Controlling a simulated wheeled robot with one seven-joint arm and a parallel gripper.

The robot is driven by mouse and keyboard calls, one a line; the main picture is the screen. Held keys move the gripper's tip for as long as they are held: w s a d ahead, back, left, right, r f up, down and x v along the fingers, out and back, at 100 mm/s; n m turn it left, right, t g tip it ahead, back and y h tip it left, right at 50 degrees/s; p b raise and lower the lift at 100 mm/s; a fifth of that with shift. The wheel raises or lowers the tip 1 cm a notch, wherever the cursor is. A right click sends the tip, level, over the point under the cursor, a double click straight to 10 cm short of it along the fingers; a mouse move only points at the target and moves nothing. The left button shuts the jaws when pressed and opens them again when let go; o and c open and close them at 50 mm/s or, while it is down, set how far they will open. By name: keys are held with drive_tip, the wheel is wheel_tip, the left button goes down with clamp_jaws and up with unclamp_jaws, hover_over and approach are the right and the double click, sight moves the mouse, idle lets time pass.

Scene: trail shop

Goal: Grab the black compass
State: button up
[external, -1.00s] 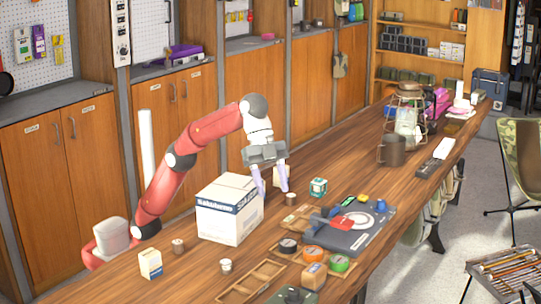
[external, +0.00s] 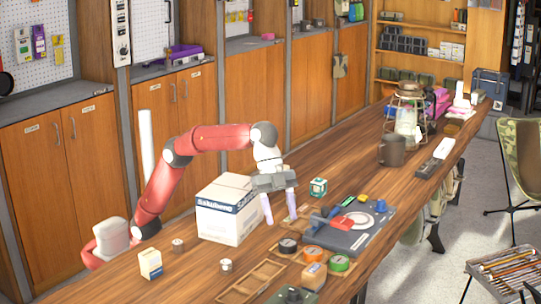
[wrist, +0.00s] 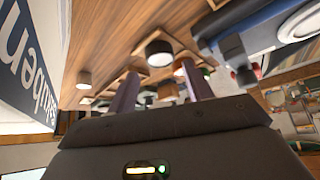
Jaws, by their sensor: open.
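A black round item (external: 288,245), which looks like the black compass, lies at the left end of a short row of round items on the wooden table. My gripper (external: 280,218) is open and empty, fingers pointing down, just behind and above it. In the wrist view the two purple fingers of my gripper (wrist: 160,88) stand apart with nothing clamped between them. A dark round item (wrist: 160,52) shows beyond the fingertips there; I cannot tell for sure that it is the compass.
An orange (external: 313,252) and a green round item (external: 339,263) sit right of the black one. A white box (external: 228,210) stands close left of my gripper. A dark flat board (external: 350,235) lies to the right, and a wooden divided tray (external: 252,283) in front.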

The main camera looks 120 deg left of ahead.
sight(287, 240)
drive_tip(key=x, duration=0.6)
drive_tip(key=shift+w+d+f, duration=0.2)
drive_tip(key=shift+w+d, duration=0.05)
drive_tip(key=shift+w, duration=0.05)
drive_tip(key=c, duration=0.6)
drive_tip(key=shift+c, duration=0.2)
drive_tip(key=shift+r, duration=0.1)
wheel_tip(287, 240, up, 8)
drive_tip(key=shift+f+p, duration=0.1)
drive_tip(key=shift+p, duration=0.9)
drive_tip(key=shift+w+r, duration=0.2)
drive_tip(key=shift+r, duration=0.25)
drive_tip(key=shift+s+r, duration=0.2)
drive_tip(key=shift+r, duration=0.35)
